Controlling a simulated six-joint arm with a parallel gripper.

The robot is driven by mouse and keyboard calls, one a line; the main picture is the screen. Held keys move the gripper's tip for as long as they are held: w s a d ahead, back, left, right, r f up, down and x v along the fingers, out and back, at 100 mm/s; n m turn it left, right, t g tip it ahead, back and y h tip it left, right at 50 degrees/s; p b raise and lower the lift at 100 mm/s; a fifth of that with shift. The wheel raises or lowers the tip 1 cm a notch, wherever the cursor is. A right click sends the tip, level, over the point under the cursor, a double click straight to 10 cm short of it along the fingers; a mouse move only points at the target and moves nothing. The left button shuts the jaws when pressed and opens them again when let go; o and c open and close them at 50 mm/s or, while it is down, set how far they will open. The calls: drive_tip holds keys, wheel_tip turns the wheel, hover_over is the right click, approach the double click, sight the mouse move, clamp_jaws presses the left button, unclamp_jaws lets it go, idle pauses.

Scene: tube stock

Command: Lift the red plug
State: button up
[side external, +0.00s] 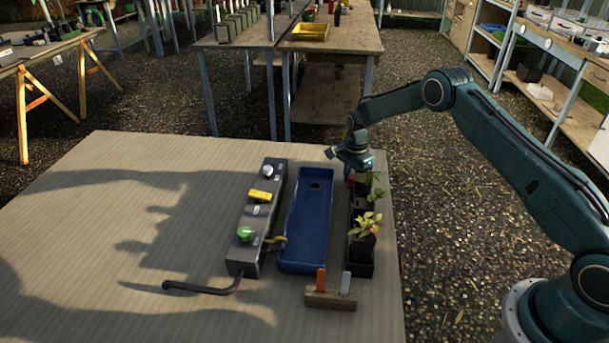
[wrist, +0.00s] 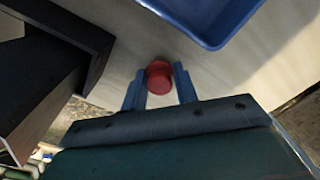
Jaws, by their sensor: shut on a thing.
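The red plug (wrist: 159,78) shows in the wrist view as a short, round red piece between the two blue fingers of my gripper (wrist: 160,88). My gripper is shut on it. In the side view, my gripper (side external: 349,172) is at the far right part of the table, beside the far end of the black plant tray. Only a small bit of red shows there, and the fingers are mostly hidden. I cannot tell whether the plug touches the table.
A blue tray (side external: 307,225) lies left of my gripper. A grey block (side external: 240,262) with a yellow piece (side external: 261,196) and a green knob (side external: 245,234) stands further left. A black tray (side external: 360,268) with plants is close by. The table's left side is clear.

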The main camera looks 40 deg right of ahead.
sight(352, 176)
wheel_tip(352, 176, up, 20)
idle(0.9)
idle(0.5)
